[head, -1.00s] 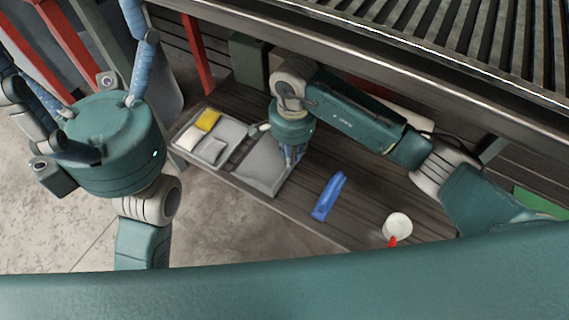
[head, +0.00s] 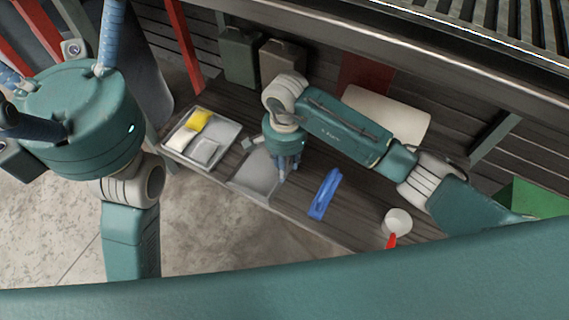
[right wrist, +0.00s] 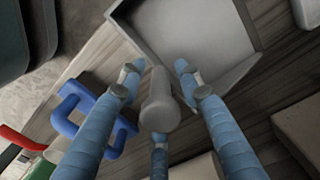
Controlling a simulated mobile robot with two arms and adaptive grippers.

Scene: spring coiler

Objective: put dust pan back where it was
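The grey dust pan (head: 256,176) lies on the dark wooden shelf, beside the white tray. In the right wrist view its flat pan (right wrist: 190,35) is at the top, and its rounded handle (right wrist: 158,103) points toward my palm. My right gripper (head: 284,170) is low over the handle end of the pan. Its blue fingers (right wrist: 158,90) are spread on both sides of the handle, with gaps visible. The third finger is below the handle, and contact there cannot be told. My left gripper (head: 58,60) is raised at the left, fingers spread and empty, away from the shelf.
The tray (head: 224,136) holds a yellow pad and pale pads. A blue clamp-like tool (head: 324,194) and a white bowl (head: 398,222) with a red-handled item lie to the right. A metal beam (head: 330,62) runs above the shelf. Green and dark canisters (head: 240,57) stand behind.

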